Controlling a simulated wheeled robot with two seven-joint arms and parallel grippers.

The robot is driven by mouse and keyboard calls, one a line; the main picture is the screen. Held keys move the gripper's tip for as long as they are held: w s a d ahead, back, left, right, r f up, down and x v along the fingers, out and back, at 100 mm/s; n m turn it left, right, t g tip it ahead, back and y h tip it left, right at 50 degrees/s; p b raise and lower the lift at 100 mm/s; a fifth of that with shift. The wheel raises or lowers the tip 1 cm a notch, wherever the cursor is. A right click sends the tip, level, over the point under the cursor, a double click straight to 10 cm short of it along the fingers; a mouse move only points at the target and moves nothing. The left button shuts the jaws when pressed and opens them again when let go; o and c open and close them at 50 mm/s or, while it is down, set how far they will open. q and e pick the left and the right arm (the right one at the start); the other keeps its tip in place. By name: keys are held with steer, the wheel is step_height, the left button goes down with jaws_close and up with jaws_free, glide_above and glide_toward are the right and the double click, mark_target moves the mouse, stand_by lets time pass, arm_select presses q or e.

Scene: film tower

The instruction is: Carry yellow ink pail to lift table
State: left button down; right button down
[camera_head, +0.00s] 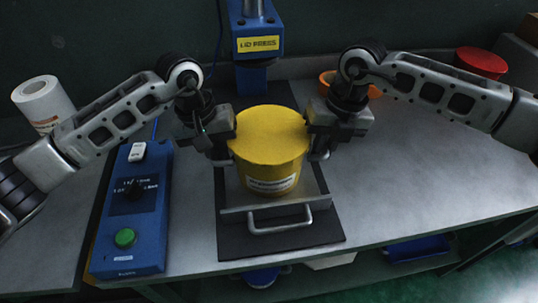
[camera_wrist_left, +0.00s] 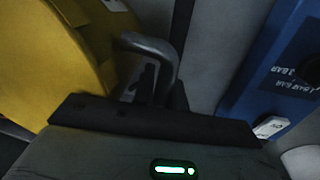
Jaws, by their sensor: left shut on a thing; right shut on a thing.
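The yellow ink pail (camera_head: 268,160) stands upright, its top covered in yellow and a pale label on its front. It is on or just above a grey metal plate (camera_head: 318,190); I cannot tell if they touch. My left gripper (camera_head: 226,148) is shut at its left side and my right gripper (camera_head: 314,145) at its right side. The left wrist view shows the pail's yellow wall (camera_wrist_left: 50,60) and a grey side handle (camera_wrist_left: 155,50) by the gripper. The fingertips are mostly hidden. I cannot make out a lift table.
A blue lid press (camera_head: 254,45) stands behind the pail. A blue control box (camera_head: 130,215) with a green button is at left. A white roll (camera_head: 43,102), an orange bowl (camera_head: 328,80) and a red round thing (camera_head: 481,62) stand further back. The bench (camera_head: 420,170) is clear at right.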

arm_select(q)
steer(key=shift+w+r, duration=0.1)
steer(key=shift+r, duration=0.05)
arm_select(e)
steer(key=shift+w+r, duration=0.1)
steer(key=shift+r, duration=0.05)
stand_by(0.6)
